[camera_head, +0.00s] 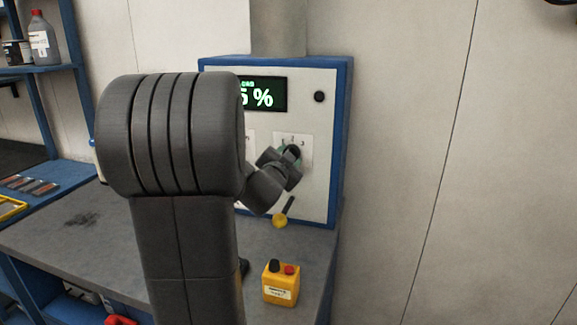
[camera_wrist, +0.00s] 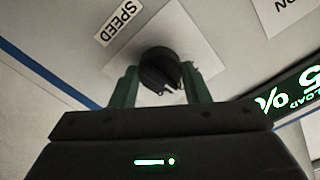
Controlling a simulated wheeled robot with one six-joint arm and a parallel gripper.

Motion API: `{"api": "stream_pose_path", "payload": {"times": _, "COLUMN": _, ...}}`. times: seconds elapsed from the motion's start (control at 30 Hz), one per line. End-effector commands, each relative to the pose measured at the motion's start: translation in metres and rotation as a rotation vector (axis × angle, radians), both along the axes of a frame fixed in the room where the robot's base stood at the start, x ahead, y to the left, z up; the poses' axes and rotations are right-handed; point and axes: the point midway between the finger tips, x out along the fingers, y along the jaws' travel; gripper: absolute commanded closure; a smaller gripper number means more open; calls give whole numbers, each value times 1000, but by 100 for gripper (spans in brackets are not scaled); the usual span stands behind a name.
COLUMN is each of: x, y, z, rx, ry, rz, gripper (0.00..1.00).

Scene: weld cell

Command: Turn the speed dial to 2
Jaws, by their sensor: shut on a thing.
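The speed dial (camera_wrist: 158,70) is a round black knob on a pale plate, beside a "SPEED" label (camera_wrist: 119,22) in the wrist view. My gripper (camera_wrist: 160,78) is shut on the dial, with one green finger on each side of it. In the head view my gripper (camera_head: 288,158) reaches the dial's white plate (camera_head: 306,152) on the blue-framed control panel (camera_head: 327,120). The numerals 2 and 3 show on the plate there. My arm and gripper hide most of the dial in that view, and I cannot tell which number it points to.
A green-lit load display (camera_head: 264,95) shows a percent reading, partly hidden by my arm. A small black knob (camera_head: 319,97) is beside it. A yellow-based lever (camera_head: 281,220) is below the dial.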

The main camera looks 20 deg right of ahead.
Motion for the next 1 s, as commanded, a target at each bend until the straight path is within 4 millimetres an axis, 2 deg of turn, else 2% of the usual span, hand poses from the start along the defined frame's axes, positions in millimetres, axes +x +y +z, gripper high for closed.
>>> {"api": "stream_pose_path", "payload": {"times": 0.3, "x": 0, "y": 0, "z": -1, "rx": 97, "ry": -73, "rz": 0, "gripper": 81}}
{"api": "stream_pose_path", "payload": {"times": 0.83, "x": 0, "y": 0, "z": 0, "rx": 115, "ry": -85, "rz": 1, "gripper": 81}}
{"api": "stream_pose_path", "payload": {"times": 0.87, "x": 0, "y": 0, "z": 0, "rx": 115, "ry": -85, "rz": 1, "gripper": 52}}
{"api": "stream_pose_path", "payload": {"times": 0.93, "x": 0, "y": 0, "z": 0, "rx": 115, "ry": -85, "rz": 1, "gripper": 38}}
{"api": "stream_pose_path", "payload": {"times": 1.0, "x": 0, "y": 0, "z": 0, "rx": 115, "ry": -85, "rz": 1, "gripper": 36}}
